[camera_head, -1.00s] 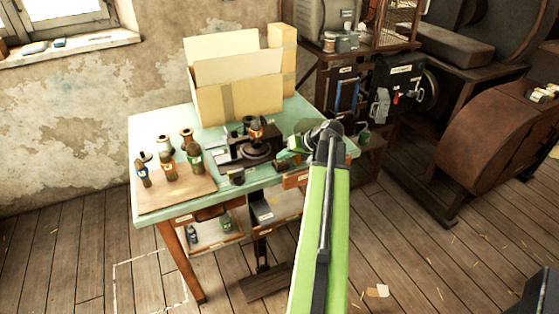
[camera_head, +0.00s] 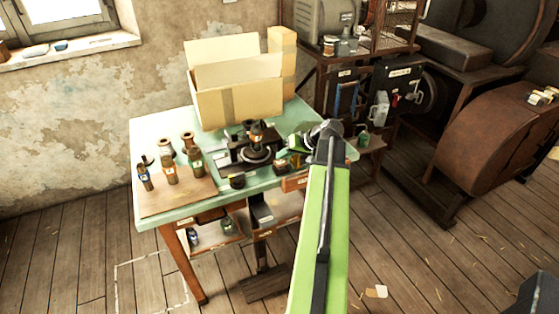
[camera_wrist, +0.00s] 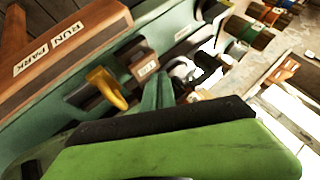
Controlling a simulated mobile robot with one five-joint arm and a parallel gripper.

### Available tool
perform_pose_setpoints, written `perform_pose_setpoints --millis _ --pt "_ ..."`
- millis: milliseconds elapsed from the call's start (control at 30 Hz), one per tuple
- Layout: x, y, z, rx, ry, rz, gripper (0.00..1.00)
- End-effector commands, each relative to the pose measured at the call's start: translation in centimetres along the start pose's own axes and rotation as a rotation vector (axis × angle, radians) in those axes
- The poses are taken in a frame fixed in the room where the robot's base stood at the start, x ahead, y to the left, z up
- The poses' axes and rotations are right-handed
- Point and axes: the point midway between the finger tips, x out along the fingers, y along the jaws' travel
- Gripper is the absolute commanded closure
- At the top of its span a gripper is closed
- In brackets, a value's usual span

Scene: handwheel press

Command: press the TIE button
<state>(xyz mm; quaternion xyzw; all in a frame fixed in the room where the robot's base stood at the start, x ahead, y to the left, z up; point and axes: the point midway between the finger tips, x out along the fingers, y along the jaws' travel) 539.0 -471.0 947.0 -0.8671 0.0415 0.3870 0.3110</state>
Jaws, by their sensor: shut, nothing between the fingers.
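In the wrist view a small block with a pale label (camera_wrist: 147,68), which seems to read TIE, sits on the green bench top. A dark knob-like part lies just beside it; I cannot tell which part is the button face. My gripper (camera_wrist: 157,88) is shut and empty, its tips close to the label's near side. Whether they touch it I cannot tell. In the head view my gripper (camera_head: 298,143) is over the bench's right part, behind a small block (camera_head: 281,164) at the front edge. My arm hides part of the bench's right end.
A yellow lever (camera_wrist: 106,88) stands beside the labelled block. A brown wooden piece (camera_wrist: 60,45) carries RUN and PARK labels. The handwheel press (camera_head: 254,151) stands left of my gripper.

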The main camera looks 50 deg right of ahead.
Motion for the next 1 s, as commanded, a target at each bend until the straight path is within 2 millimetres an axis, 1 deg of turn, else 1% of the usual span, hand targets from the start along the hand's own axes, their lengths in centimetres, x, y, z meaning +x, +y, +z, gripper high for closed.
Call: perform_pose_setpoints --millis 333,800,900,1000 --pt "-0.2 -0.1 -0.1 0.0 0.0 0.0 1.0" --pt "-3.4 -2.5 -2.5 0.0 0.0 0.0 1.0" --pt "-3.7 -2.7 -2.7 0.0 0.0 0.0 1.0" --pt "-3.5 -2.6 -2.6 0.0 0.0 0.0 1.0"
